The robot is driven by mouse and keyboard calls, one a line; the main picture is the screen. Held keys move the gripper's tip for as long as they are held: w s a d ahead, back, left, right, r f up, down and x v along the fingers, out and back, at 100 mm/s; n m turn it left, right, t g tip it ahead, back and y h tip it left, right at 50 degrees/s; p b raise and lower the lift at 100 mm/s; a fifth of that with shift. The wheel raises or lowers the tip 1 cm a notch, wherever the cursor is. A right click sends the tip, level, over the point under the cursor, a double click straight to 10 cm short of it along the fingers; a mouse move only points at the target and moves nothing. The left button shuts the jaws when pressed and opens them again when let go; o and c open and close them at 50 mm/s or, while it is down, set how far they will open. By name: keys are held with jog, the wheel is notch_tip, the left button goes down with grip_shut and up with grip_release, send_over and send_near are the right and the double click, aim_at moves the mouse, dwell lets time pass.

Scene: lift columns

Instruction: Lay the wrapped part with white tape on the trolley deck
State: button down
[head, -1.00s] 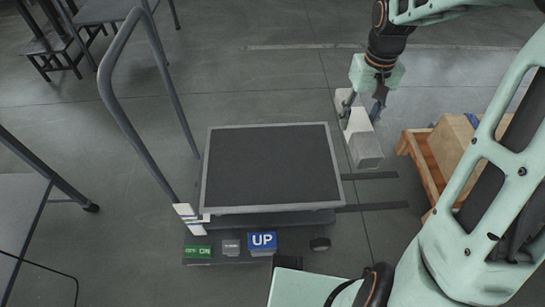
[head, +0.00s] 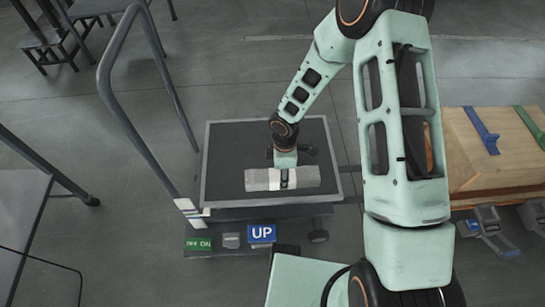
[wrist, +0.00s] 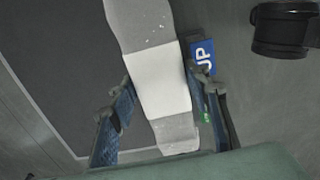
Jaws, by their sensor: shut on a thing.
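The wrapped part (head: 305,177) is a long grey bundle with a white tape band around it. My gripper (head: 285,183) is shut on it from above, near its middle. In the head view the part lies crosswise over the front half of the trolley's dark deck (head: 235,145), inside the rim. In the wrist view the white tape (wrist: 160,82) shows between my two fingers (wrist: 163,108), with grey wrap beyond both sides. I cannot tell whether the part touches the deck or hangs just above it.
The trolley's handle rail (head: 115,100) rises at the deck's left. A strapped wooden box (head: 490,160) stands at right, partly behind my arm. Steps (head: 45,45) stand at the far left.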

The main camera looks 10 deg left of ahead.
jog(key=w+a+f+b, duration=0.1)
jog(key=w+f, duration=0.2)
jog(key=w, duration=0.1)
jog(key=w+a+f+b, duration=0.1)
jog(key=w+f, duration=0.2)
jog(key=w, duration=0.1)
jog(key=w+a+f+b, duration=0.1)
jog(key=w+f, duration=0.2)
jog(key=w, duration=0.1)
jog(key=shift+w+a, duration=0.15)
jog(key=shift+a, duration=0.15)
jog(key=shift+w+f, duration=0.15)
jog(key=shift+w+f+b, duration=0.1)
jog(key=shift+f+b, duration=0.7)
jog(key=shift+f, duration=0.8)
jog(key=shift+f, duration=0.1)
jog(key=c, duration=1)
grip_release()
jog(key=shift+c, duration=0.2)
notch_tip(320, 180, up, 12)
jog(key=p, duration=0.3)
